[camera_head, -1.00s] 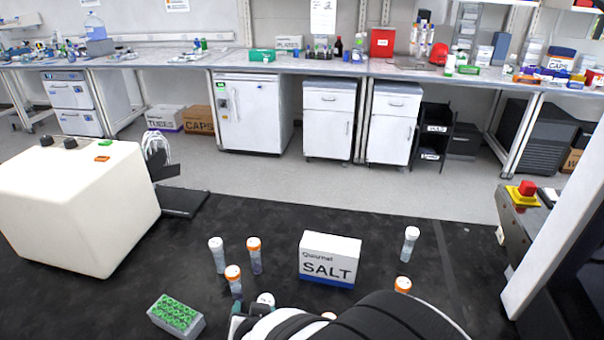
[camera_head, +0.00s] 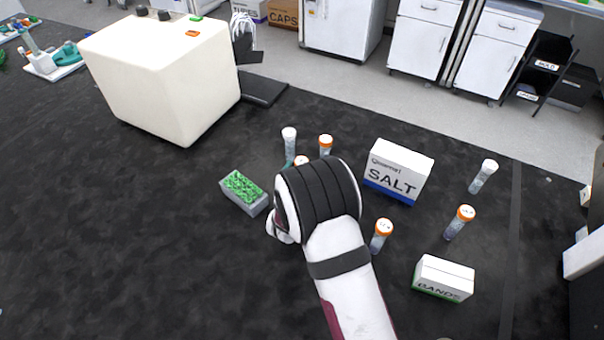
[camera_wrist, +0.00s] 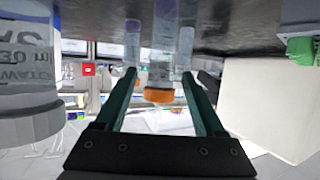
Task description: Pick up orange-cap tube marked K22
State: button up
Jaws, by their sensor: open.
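In the wrist view, which looks upside down, my gripper (camera_wrist: 159,73) is open, with teal fingers either side of an orange-cap tube (camera_wrist: 160,94). That tube lies ahead between the fingers, and no contact shows.
White-cap tubes (camera_head: 289,136) (camera_head: 482,177) stand behind my wrist and at right. A green-topped rack (camera_head: 228,195), SALT box (camera_head: 396,185) and BANDS box (camera_head: 443,290) flank my arm.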

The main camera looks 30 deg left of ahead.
jog(key=shift+w+a+f, duration=0.25)
jog(key=shift+w, duration=0.3)
grip_shut()
jog(key=shift+r, duration=0.15)
